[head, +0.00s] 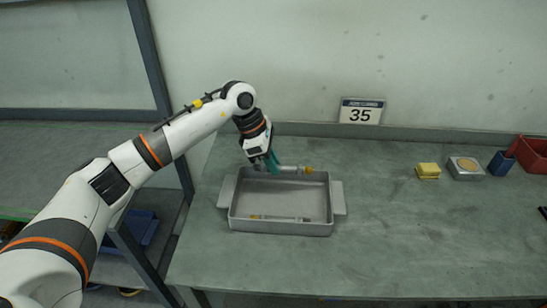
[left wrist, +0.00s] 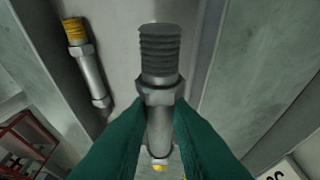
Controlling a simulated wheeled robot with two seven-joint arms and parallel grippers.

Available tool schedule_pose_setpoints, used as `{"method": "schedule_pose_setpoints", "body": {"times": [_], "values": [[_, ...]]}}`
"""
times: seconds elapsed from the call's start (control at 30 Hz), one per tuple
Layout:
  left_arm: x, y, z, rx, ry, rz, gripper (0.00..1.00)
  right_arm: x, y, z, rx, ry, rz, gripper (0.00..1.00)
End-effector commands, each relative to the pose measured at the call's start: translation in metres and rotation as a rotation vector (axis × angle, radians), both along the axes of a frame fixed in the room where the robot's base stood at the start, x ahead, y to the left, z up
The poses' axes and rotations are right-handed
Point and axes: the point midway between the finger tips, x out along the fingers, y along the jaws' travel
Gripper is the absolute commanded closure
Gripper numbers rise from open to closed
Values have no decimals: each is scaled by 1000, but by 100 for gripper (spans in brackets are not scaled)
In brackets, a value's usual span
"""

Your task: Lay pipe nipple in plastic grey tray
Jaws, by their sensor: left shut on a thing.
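My left gripper (head: 273,162) has green fingers shut on a metal pipe nipple (head: 291,170). The nipple has a yellow end and is held roughly level over the far side of the grey tray (head: 280,228). In the left wrist view the held nipple (left wrist: 160,95) shows a dark threaded end and a hex collar, with the fingers (left wrist: 159,130) on either side of its body. A second nipple (head: 283,218) with a yellow end lies inside the tray near its front wall; it also shows in the left wrist view (left wrist: 88,68). My right gripper is out of view.
The grey-green table is clear right of the tray (head: 385,225). Farther right stand yellow sponges (head: 428,171), a grey box with a tan disc (head: 466,168), a blue cup (head: 500,163) and a red bin (head: 533,153).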

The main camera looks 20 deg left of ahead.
Motion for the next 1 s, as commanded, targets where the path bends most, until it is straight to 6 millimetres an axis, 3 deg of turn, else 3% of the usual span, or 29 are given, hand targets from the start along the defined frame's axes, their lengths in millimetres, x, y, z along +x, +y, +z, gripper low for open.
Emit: {"method": "schedule_pose_setpoints", "body": {"times": [0.13, 0.5, 0.93, 0.97, 1.0], "values": [[0, 0, -20, -1, 1, 1, 100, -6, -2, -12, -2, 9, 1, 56], [0, 0, -63, 0, 0, 1, 100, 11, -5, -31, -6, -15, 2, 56], [0, 0, -71, 0, 0, 0, 100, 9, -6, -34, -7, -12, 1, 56], [0, 0, -71, 0, 0, 0, 80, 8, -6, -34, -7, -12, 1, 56], [0, 0, -71, 0, 0, 0, 73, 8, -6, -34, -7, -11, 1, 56]]}}
